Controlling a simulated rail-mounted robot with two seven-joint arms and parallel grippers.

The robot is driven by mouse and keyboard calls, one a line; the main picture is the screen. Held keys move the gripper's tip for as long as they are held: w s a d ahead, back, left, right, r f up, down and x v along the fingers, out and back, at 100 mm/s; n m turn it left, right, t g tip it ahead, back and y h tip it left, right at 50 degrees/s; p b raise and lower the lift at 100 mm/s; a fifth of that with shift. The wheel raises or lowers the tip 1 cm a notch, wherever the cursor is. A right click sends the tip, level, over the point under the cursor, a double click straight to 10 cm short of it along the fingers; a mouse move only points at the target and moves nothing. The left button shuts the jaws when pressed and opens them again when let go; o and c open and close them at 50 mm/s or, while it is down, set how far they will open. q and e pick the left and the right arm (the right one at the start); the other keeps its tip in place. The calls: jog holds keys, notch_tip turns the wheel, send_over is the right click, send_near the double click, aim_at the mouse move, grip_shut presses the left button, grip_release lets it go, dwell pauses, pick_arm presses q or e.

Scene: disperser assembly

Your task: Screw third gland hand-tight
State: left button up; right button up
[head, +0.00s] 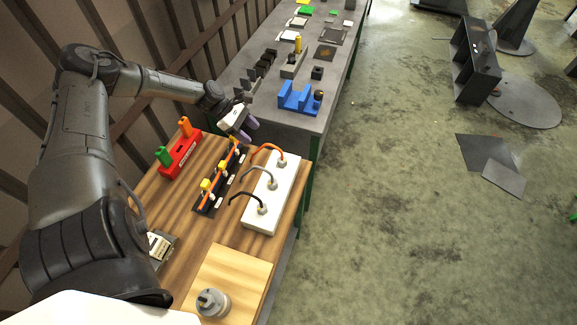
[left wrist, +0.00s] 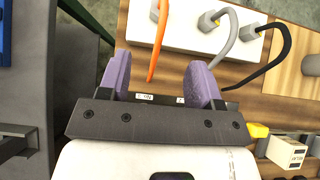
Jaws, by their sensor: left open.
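A white box (head: 262,222) stands on the wooden table with three cable glands in a row. An orange cable (head: 268,148) enters the far gland (head: 282,161), a grey cable (head: 254,170) the middle gland (head: 272,184), and a black cable (head: 242,197) the near gland (head: 262,209). How tight each gland sits cannot be told. My left gripper (head: 245,130) is open beyond the far end of the black rack, left of the box. In the left wrist view its purple fingers (left wrist: 160,82) are apart, with the orange cable (left wrist: 157,45) showing beyond the gap. My right gripper is out of view.
The black rack (head: 208,203) with yellow pieces (head: 206,185) lies left of the box. A red holder (head: 181,158) carries green and orange handles. A grey cylinder (head: 213,303) sits on a pale board. A blue fixture (head: 297,99) stands on the grey bench behind.

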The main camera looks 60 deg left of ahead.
aim_at(280, 159)
pick_arm(q)
jog(key=b+x, duration=0.6)
jog(key=x, duration=0.7)
jog(key=shift+f, duration=0.1)
jog(key=shift+w+d+f, duration=0.3)
jog(key=shift+d+f, duration=0.05)
jog(key=shift+f, duration=0.1)
jog(key=c, duration=0.9)
